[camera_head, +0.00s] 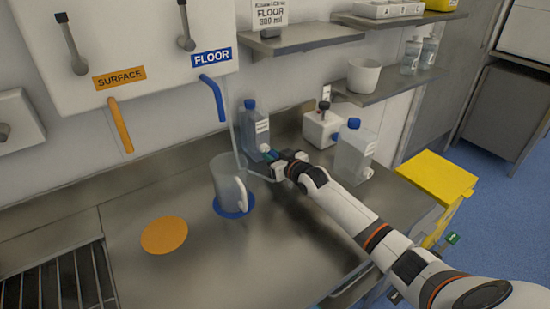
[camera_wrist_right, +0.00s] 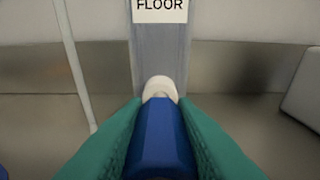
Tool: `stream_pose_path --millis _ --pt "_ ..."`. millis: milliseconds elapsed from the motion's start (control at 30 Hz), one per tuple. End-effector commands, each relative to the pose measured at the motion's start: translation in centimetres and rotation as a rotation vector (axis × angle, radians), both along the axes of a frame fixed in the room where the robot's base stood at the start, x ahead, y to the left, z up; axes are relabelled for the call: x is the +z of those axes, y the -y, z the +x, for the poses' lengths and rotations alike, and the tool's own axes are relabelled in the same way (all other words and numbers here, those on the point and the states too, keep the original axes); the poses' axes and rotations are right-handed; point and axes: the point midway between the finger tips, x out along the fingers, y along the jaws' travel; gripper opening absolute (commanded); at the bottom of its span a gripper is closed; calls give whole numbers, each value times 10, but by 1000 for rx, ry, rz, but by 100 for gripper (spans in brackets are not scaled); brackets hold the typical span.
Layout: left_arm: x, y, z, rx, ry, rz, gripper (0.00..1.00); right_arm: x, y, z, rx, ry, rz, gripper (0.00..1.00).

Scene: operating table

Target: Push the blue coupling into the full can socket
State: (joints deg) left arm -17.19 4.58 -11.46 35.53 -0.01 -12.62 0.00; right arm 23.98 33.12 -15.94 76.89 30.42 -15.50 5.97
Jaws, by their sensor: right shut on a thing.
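My right gripper (camera_head: 268,158) reaches in from the right to the front of a translucent can with a blue cap (camera_head: 253,122) at the back of the steel worktop. In the right wrist view, its green fingers (camera_wrist_right: 160,140) are shut on the blue coupling (camera_wrist_right: 158,132). The coupling points straight at the can (camera_wrist_right: 160,45), which bears a FLOOR label. A white rounded piece (camera_wrist_right: 159,88) shows at the coupling's far end, in line with the can. I cannot tell how deep the coupling sits. My left gripper is out of view.
A jug (camera_head: 226,178) stands on a blue disc (camera_head: 238,212) left of my right gripper. A pale tube (camera_wrist_right: 75,65) runs beside the can. The worktop around the orange disc (camera_head: 165,235) is clear.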

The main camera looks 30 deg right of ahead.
Motion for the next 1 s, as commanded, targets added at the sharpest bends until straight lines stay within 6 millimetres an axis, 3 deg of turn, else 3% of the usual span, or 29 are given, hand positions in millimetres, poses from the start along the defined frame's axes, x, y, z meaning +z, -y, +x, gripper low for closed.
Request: stream_pose_path --millis 533,567,700,1000 --pt "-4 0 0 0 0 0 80 0 0 5 0 2 1 0" --pt "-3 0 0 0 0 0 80 0 0 5 0 1 1 28" --pt "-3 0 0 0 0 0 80 0 0 5 0 1 1 50" --pt "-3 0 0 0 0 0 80 0 0 4 0 -1 1 50"
